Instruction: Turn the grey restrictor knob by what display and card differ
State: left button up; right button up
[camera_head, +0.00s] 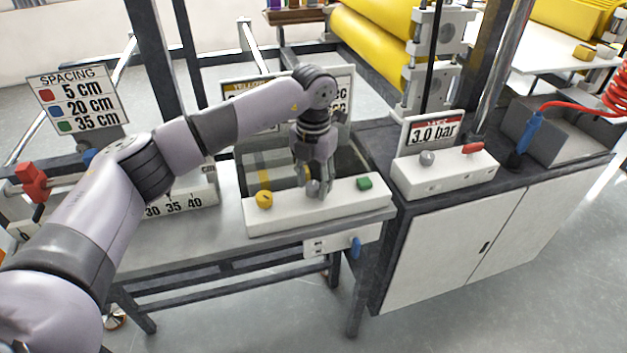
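My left gripper (314,186) points down over the middle of a white control box (290,215). Its fingers are on either side of a small grey knob (314,188), mostly hidden by them; I cannot tell whether they grip it. A yellow knob (264,199) and a green button (364,183) sit on the same box. A card (341,75) behind is largely covered by my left arm; parts of "YELLOW" and "sec" show. Another grey knob (427,158) sits on the white box (446,178) at right, below a sign (433,131) reading "3.0 bar". My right gripper is out of view.
A spacing card (74,98) lists 5, 20 and 35 cm. A numbered scale (180,203) and a red clamp (33,182) lie at left. Yellow rollers (370,38) stand behind.

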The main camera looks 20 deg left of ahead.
aim_at(314, 185)
pick_arm(q)
jog(key=shift+o, duration=0.5)
notch_tip(314, 185, up, 12)
dwell(0.3)
